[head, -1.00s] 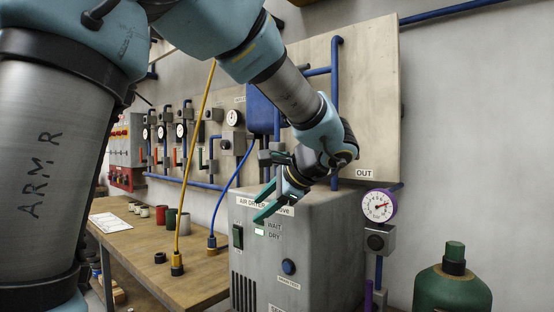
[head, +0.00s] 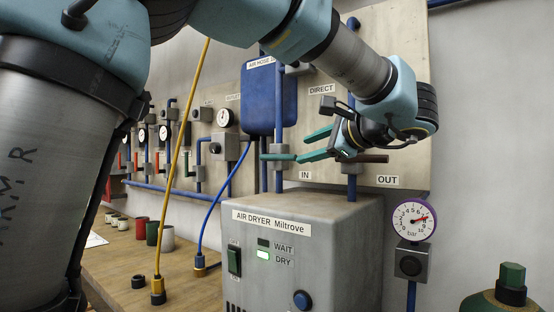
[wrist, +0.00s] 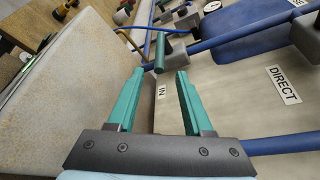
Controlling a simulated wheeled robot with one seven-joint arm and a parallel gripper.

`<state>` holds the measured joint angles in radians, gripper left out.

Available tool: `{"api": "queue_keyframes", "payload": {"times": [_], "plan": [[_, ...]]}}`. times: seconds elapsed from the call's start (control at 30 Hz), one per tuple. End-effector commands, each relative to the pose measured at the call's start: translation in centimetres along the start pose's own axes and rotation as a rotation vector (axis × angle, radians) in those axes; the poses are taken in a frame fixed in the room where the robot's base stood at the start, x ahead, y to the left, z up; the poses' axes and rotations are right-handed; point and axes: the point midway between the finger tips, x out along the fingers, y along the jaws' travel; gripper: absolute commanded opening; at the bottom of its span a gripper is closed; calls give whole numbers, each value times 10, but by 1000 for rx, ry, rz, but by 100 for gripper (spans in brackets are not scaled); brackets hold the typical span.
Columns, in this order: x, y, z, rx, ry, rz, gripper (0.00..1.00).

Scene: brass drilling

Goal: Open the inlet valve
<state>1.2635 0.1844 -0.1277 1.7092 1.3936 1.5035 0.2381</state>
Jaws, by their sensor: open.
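The inlet valve has a green bar handle (head: 278,157) on the vertical blue pipe above the IN label (head: 305,175). The handle lies level, across the pipe. In the wrist view the green handle (wrist: 160,52) stands just beyond the fingertips, between their lines, with the IN label (wrist: 162,91) below it. My gripper (head: 302,147) has teal fingers, open and empty, pointing left at the handle's right end in the head view. The wrist view shows both fingers apart (wrist: 160,72). A small gap seems to separate the tips from the handle; contact cannot be told.
The air dryer (head: 300,230) stands below, with its DRY lamp lit. A dark handle (head: 372,158) sits on the pipe near the OUT label (head: 387,181). A blue tank (head: 262,100) and a yellow hose (head: 186,140) are left. A gauge (head: 414,220) is right.

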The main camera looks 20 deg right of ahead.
Motion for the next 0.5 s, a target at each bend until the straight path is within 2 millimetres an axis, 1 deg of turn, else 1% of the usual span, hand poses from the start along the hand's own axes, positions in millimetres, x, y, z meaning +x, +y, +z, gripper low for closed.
{"api": "queue_keyframes", "payload": {"times": [0.17,0.4,0.5], "plan": [[23,-1,2,2,-4,3,51],[69,-1,2,2,-5,5,51],[84,-1,2,2,-4,4,51]]}}
